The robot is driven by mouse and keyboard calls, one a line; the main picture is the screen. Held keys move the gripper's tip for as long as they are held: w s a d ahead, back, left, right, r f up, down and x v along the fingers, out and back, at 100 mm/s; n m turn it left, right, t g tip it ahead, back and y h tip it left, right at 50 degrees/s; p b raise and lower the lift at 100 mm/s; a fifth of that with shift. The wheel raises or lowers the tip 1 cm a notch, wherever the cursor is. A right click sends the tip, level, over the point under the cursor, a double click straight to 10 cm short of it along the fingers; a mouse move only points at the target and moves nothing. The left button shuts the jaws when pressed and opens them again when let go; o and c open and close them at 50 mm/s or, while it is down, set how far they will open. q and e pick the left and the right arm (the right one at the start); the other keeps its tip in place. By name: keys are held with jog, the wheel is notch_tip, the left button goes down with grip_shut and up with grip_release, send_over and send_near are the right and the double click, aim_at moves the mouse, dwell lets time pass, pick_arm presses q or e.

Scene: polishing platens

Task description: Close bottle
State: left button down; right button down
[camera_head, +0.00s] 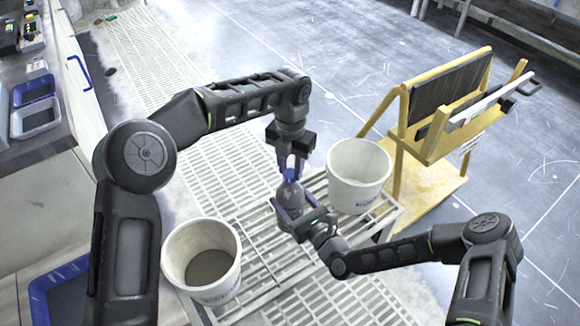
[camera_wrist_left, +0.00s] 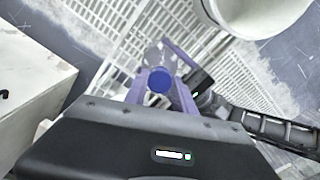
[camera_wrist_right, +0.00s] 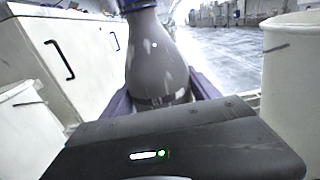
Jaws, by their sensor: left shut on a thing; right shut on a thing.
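The bottle (camera_head: 292,196) stands upright above the slatted rack, with its blue cap (camera_head: 290,174) on top. My left gripper (camera_head: 290,168) points down from above and is shut on the cap. In the left wrist view the round blue cap (camera_wrist_left: 160,80) sits between the purple fingers. My right gripper (camera_head: 291,208) comes in from the right and is shut on the bottle's body. In the right wrist view the translucent grey bottle (camera_wrist_right: 156,60) stands between the purple fingers, with the cap's lower edge (camera_wrist_right: 138,4) at the top. Whether the cap is fully tightened cannot be told.
A white bucket (camera_head: 359,172) stands right of the bottle on the rack (camera_head: 250,236). Another bucket (camera_head: 205,232) with grey contents stands at the lower left. A yellow frame stand (camera_head: 398,150) is farther right. A counter (camera_head: 40,140) lines the left side. Open floor lies behind.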

pick_arm(q)
jog(key=c, duration=1)
grip_release()
jog(key=shift+c, duration=0.2)
jog(key=shift+r, duration=0.1)
jog(key=shift+r, duration=2.15)
